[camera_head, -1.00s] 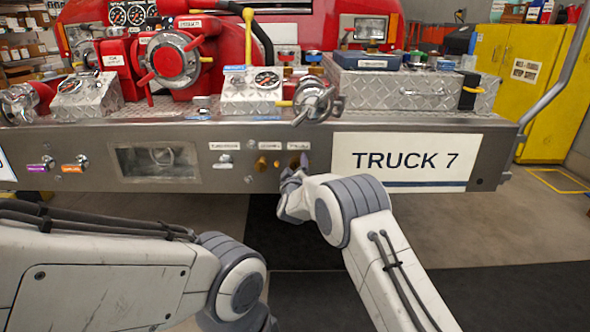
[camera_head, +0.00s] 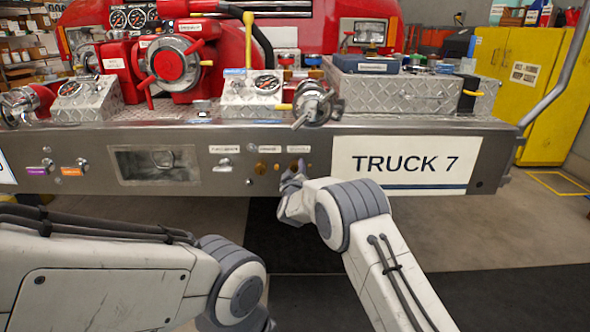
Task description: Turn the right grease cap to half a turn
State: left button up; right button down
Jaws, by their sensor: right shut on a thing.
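The right grease cap (camera_head: 299,163) is a small brownish knob on the front face of the steel bumper, left of the TRUCK 7 plate. My right gripper (camera_head: 294,171) is shut on it from the front and below. The fingers cover most of the cap, so its turn angle cannot be read. Another brass-coloured cap (camera_head: 260,168) sits just to its left, uncovered. My left arm crosses the lower left, and its gripper is out of the picture.
The bumper (camera_head: 215,180) carries a silver knob (camera_head: 225,162), small purple and orange tags and a recessed lamp (camera_head: 158,162). A valve (camera_head: 313,104) stands on top above the caps. The floor below is open.

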jog(key=m, duration=0.8)
jog(key=shift+m, duration=0.3)
jog(key=m+b, duration=0.1)
jog(key=m, duration=0.3)
jog(key=m+b, duration=0.2)
jog(key=m, duration=0.2)
jog(key=shift+f+m+b, duration=0.1)
jog(key=shift+m+b, duration=0.25)
jog(key=shift+m, duration=0.05)
jog(key=m+b, duration=0.4)
jog(key=m, duration=0.1)
jog(key=shift+d+y, duration=0.1)
jog(key=shift+y, duration=0.3)
jog(key=m+b, duration=0.9)
jog(key=shift+f, duration=0.15)
jog(key=shift+m+b, duration=1.35)
jog(key=shift+m, duration=0.05)
